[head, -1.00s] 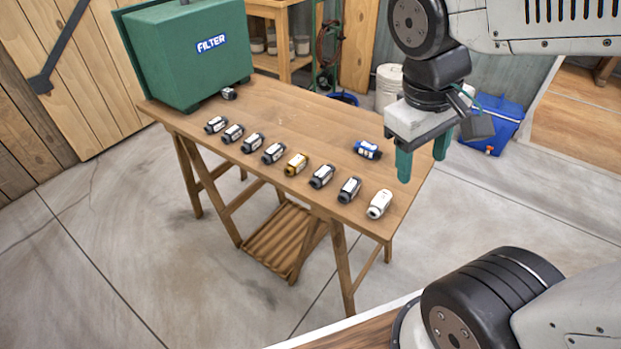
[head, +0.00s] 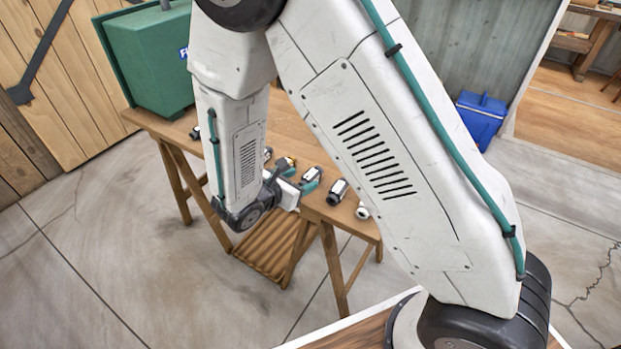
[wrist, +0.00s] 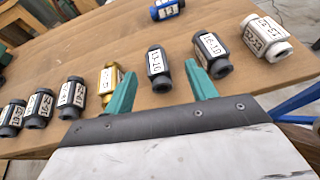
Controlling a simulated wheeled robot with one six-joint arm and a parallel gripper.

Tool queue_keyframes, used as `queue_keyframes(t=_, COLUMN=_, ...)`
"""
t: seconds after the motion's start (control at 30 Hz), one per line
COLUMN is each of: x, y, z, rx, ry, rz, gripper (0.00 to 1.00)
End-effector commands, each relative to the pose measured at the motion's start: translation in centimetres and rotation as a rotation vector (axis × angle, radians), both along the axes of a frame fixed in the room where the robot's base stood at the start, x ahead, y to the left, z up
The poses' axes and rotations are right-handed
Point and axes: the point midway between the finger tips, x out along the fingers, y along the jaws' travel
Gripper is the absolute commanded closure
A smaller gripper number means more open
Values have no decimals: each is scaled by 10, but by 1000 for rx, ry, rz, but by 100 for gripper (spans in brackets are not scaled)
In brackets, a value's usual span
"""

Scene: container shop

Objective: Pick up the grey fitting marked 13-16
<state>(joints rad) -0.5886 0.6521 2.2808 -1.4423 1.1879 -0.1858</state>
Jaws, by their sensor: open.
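A dark grey fitting (wrist: 158,66) stands between my spread fingertips in the wrist view, a little beyond them. Its white label seems to read 13-16 or 13-10; the last digit is unclear. It also shows on the table in the head view (head: 312,174). My gripper (wrist: 158,84) is open and empty, with its teal fingers to either side of this fitting.
To its right are a grey fitting (wrist: 211,52) seemingly marked 16-10 and a white one (wrist: 266,38). A gold fitting (wrist: 110,79) is close on the left, with several dark ones beyond. A blue fitting (wrist: 166,9) lies farther back on the wooden table (wrist: 95,48).

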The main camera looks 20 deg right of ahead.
Motion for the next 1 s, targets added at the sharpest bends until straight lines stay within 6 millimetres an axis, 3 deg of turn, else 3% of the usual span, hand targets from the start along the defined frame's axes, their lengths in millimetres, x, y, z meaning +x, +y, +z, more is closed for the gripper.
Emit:
queue_keyframes(t=0.17, x=6, y=4, z=-17, rx=-28, ry=28, rz=58, gripper=44)
queue_keyframes(t=0.7, x=39, y=-51, z=-40, rx=-27, ry=28, rz=58, gripper=44)
queue_keyframes(t=1.0, x=42, y=-53, z=-41, rx=-26, ry=26, rz=59, gripper=44)
